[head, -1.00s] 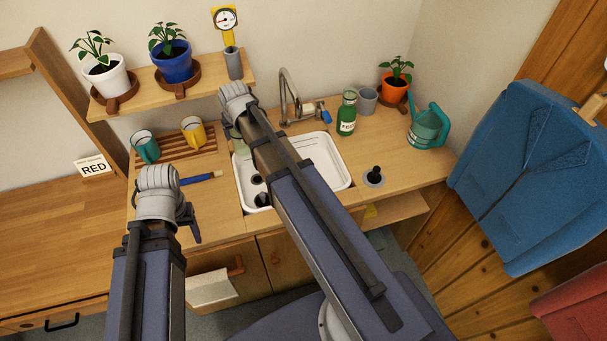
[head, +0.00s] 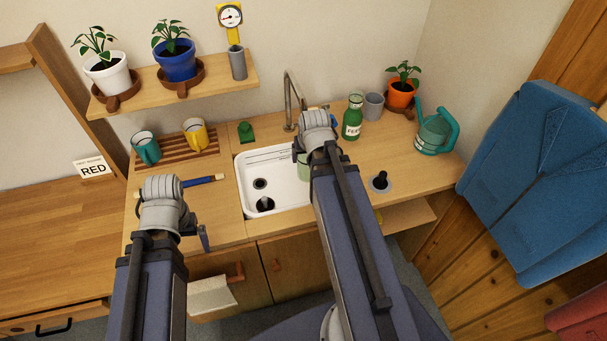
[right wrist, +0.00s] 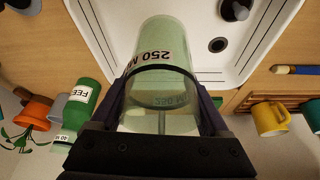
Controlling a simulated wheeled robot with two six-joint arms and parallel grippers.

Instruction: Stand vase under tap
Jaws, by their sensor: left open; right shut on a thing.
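The vase is a translucent pale green vessel with a 250 label (right wrist: 155,62). My right gripper (right wrist: 162,100) is shut around it. In the head view, a sliver of the vase (head: 302,168) shows beside my right wrist, over the right part of the white sink (head: 281,198). The grey gooseneck tap (head: 290,98) stands behind the sink, just left of and beyond my right wrist. My left gripper (head: 200,234) is open and empty over the counter left of the sink.
A green bottle (head: 352,117), grey cup (head: 373,105), orange plant pot (head: 400,93) and watering can (head: 436,133) stand right of the tap. Teal (head: 145,147) and yellow (head: 195,134) mugs stand on a slatted rack. A brush (head: 201,181) lies near my left gripper.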

